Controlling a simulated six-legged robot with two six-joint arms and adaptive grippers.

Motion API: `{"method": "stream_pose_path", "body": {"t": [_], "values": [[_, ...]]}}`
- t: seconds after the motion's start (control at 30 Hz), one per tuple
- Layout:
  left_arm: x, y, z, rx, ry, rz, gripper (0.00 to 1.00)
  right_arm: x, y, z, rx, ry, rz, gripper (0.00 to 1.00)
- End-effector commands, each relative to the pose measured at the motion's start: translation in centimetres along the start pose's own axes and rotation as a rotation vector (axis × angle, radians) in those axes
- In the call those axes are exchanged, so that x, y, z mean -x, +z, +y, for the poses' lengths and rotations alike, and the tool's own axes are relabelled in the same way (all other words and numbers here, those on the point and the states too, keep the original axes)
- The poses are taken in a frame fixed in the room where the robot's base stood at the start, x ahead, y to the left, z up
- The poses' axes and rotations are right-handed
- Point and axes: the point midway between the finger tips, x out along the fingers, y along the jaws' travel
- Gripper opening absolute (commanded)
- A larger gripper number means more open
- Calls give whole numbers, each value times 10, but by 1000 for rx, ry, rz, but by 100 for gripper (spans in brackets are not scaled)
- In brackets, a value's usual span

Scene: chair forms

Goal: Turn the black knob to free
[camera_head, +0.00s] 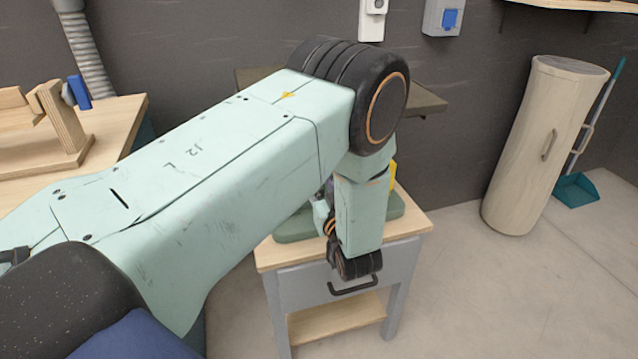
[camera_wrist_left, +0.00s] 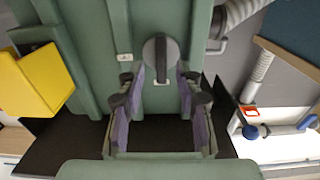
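In the head view my left arm reaches across and covers most of the green machine (camera_head: 395,207), which stands on a small table (camera_head: 412,226). The knob is hidden there. My right gripper is in neither view.
A yellow part (camera_wrist_left: 35,80) is on the machine's left in the wrist view. A wooden workbench (camera_head: 125,115) stands at left in the head view. A tall wooden cylinder (camera_head: 540,145) stands at right. The floor between cylinder and table is clear.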

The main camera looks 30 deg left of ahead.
Motion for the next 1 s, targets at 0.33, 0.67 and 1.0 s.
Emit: {"method": "stream_pose_path", "body": {"t": [0.33,0.67,1.0], "values": [[-13,0,2,-1,1,-1,35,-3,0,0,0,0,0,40],[-13,0,4,-1,1,-1,16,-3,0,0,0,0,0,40],[-13,0,3,-1,1,-1,0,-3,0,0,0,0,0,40]]}}
